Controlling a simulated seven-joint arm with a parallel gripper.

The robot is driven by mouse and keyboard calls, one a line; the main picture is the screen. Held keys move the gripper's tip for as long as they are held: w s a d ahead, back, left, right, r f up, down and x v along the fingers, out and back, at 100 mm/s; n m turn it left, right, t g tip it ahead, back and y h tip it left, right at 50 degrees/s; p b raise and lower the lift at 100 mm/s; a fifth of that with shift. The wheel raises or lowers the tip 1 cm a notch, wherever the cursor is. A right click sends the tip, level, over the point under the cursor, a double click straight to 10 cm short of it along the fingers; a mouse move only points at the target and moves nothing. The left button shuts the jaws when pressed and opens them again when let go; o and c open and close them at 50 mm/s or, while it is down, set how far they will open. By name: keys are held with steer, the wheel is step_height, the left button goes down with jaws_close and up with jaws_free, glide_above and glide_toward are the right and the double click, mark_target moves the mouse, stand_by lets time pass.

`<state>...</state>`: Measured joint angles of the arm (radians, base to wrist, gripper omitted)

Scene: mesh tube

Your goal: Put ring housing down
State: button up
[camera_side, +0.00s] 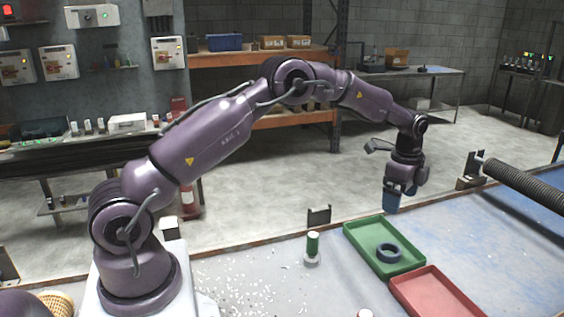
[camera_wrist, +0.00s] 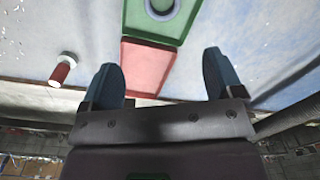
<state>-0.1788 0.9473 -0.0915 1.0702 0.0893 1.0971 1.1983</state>
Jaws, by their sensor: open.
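The ring housing, a dark blue ring (camera_side: 388,252), lies flat in the green tray (camera_side: 355,236). In the wrist view, part of the ring (camera_wrist: 176,12) shows at the top edge, in the green tray (camera_wrist: 135,22). My gripper (camera_side: 392,206) hangs above the table near the tray's far side, apart from the ring. In the wrist view, the two blue fingers of my gripper (camera_wrist: 163,75) are spread wide with nothing between them.
A red tray (camera_side: 435,292) adjoins the green tray; it also shows in the wrist view (camera_wrist: 148,66). A green cylinder (camera_side: 313,243) stands left of the trays. A red cylinder (camera_wrist: 60,73) is at left in the wrist view. A ribbed dark tube (camera_side: 525,187) lies at right.

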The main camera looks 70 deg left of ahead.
steer(key=s+d+r+n+t, duration=0.1)
steer(key=s+d+r+n, duration=0.2)
steer(key=s+r, duration=0.6)
steer(key=s+d+r+n+t, duration=0.2)
steer(key=s+r+n, duration=0.1)
steer(key=s+r, duration=0.55)
steer(key=s+d+n+t, duration=0.2)
steer(key=s+n, duration=0.4)
steer(key=s, duration=1.1)
steer(key=shift+d+r+n, duration=0.15)
steer(key=shift+r+n, duration=0.2)
steer(key=shift+n, duration=0.05)
